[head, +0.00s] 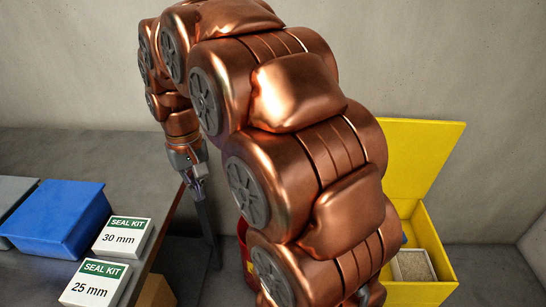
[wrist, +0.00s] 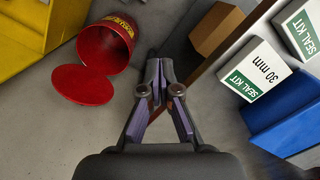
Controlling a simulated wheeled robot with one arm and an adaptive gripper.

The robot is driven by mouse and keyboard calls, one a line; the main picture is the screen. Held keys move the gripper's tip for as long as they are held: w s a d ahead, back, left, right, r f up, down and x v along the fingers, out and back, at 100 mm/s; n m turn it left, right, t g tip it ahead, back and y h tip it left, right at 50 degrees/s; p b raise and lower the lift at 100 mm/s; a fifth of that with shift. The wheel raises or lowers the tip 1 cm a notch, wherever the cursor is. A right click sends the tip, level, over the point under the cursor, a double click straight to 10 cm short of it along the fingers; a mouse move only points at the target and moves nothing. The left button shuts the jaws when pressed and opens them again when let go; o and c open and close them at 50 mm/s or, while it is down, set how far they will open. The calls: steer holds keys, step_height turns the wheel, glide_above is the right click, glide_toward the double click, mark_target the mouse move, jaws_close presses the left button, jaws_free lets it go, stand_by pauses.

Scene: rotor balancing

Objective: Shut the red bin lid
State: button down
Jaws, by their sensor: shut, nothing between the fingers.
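The red bin (wrist: 128,54) shows in the upper left of the wrist view, with a yellow label on its side. Its round red lid (wrist: 82,85) stands open, swung out beside the bin's rim, and the bin's mouth is uncovered. In the head view only a sliver of the red bin (head: 243,248) shows; my arm hides the rest, and I cannot make out the lid there. My gripper (wrist: 158,72) is shut and empty, to the right of the lid and bin and apart from them. In the head view my gripper (head: 196,183) points down by the table's right edge.
A grey table (head: 80,150) holds a blue box (head: 55,218) and two seal kit boxes (head: 122,237). A yellow container (head: 432,245) with its lid raised stands at the right. A brown carton (wrist: 216,30) stands near the table. Grey floor lies between bin and table.

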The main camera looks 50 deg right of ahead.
steer(key=w+d+f+m+t+p, duration=0.15)
steer(key=w+d+m, duration=0.25)
steer(key=w+d, duration=1.55)
steer(key=d+f+m+h, duration=0.1)
steer(key=d+f, duration=0.4)
steer(key=d, duration=0.4)
steer(key=d+f+m, duration=0.2)
steer(key=d+f, duration=0.2)
steer(key=d, duration=0.5)
steer(key=d+f+m+h, duration=0.1)
steer(key=d+f, duration=0.4)
steer(key=d, duration=0.4)
step_height(320, 180, down, 10)
steer(key=w+d+p, duration=0.1)
steer(key=p, duration=0.1)
steer(key=shift+w+t, duration=0.2)
steer(key=shift+t, duration=0.15)
steer(key=shift+b, duration=0.45)
steer(key=shift+s+a+f+b, duration=0.2)
steer(key=shift+s+a+b, duration=0.2)
steer(key=shift+b, duration=0.75)
